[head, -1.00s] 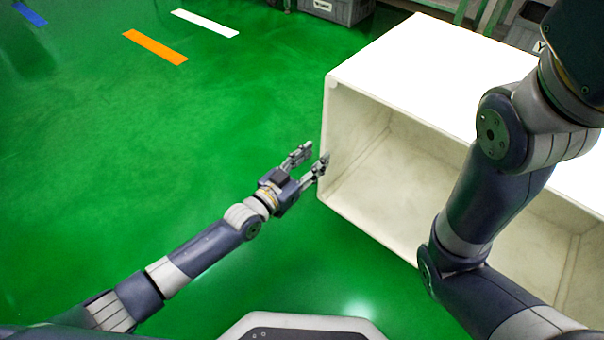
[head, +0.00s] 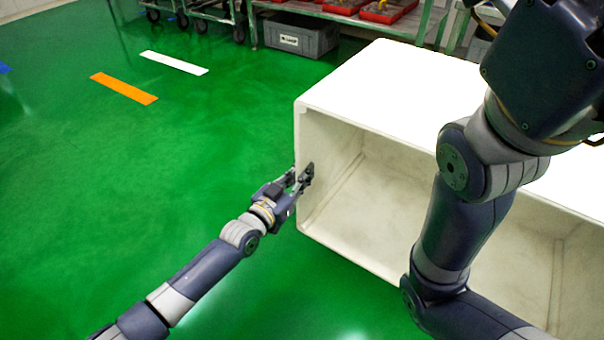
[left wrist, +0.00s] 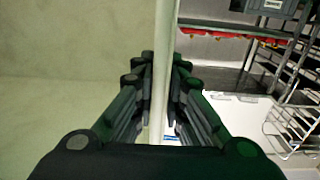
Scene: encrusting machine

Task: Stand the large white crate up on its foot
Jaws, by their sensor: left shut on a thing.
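The large white crate (head: 395,88) lies on its side on the green floor in the head view, its open side facing me and its hollow inside showing. Its right part is hidden behind my right arm. My left gripper (head: 298,179) is at the crate's left wall, shut on the rim, with one finger inside and one outside. In the left wrist view the wall (left wrist: 165,45) runs as a pale upright strip between the fingers (left wrist: 160,85). My right arm crosses in front of the crate; its gripper is not in view.
A grey bin (head: 300,36) stands on the floor behind the crate, under a rack holding red trays (head: 388,10). Orange (head: 124,88) and white (head: 174,63) floor marks lie to the left. The green floor left of the crate is clear.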

